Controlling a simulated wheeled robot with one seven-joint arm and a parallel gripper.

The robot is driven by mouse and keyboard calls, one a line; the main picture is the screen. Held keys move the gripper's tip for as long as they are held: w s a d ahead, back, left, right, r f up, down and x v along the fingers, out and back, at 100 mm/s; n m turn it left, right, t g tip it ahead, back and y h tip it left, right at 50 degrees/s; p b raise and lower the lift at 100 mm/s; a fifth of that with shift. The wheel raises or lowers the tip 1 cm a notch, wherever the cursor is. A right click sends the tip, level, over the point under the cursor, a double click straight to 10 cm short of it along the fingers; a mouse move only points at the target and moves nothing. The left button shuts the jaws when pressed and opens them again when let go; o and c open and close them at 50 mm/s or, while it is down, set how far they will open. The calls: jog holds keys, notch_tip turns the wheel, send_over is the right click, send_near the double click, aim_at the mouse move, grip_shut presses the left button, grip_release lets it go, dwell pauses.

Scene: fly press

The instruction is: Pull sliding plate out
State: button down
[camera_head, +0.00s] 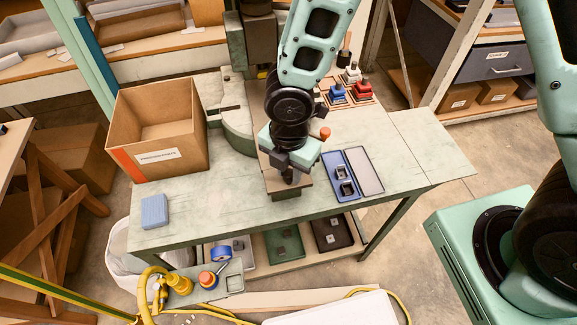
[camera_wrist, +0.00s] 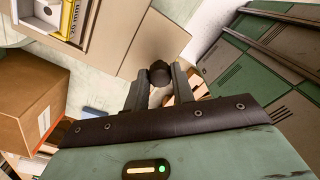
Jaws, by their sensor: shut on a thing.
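The sliding plate (camera_head: 290,190) is a flat tan-brown plate that juts toward the front of the table from the green fly press (camera_head: 236,115). In the wrist view the plate (camera_wrist: 155,42) is a tan strip with a dark round knob (camera_wrist: 160,71) at its near end. My gripper (camera_head: 287,177) is over the front end of the plate. In the wrist view its two dark fingers (camera_wrist: 158,82) are closed around the knob from both sides. My arm and gripper hide much of the plate and part of the press in the head view.
A cardboard box (camera_head: 158,130) and a blue block (camera_head: 154,211) are to the left on the table (camera_head: 222,215). A blue case (camera_head: 350,175) lies close on the right. Red, blue and white-topped pieces stand in a tray (camera_head: 347,94) behind it. The table's front edge is near.

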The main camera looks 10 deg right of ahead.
jog(key=c, duration=1.2)
grip_release()
jog(key=shift+o, duration=0.2)
notch_tip(320, 180, up, 18)
jog(key=p, duration=0.1)
jog(key=shift+f+p, duration=0.25)
jog(key=shift+p, duration=0.1)
jog(key=s+d+m+b, duration=0.4)
jog(key=s+m, duration=0.8)
jog(key=m, duration=0.7)
jog(key=shift+s+d+f+y, duration=0.2)
jog(key=shift+d+f+y, duration=0.1)
jog(key=shift+d+f, duration=0.25)
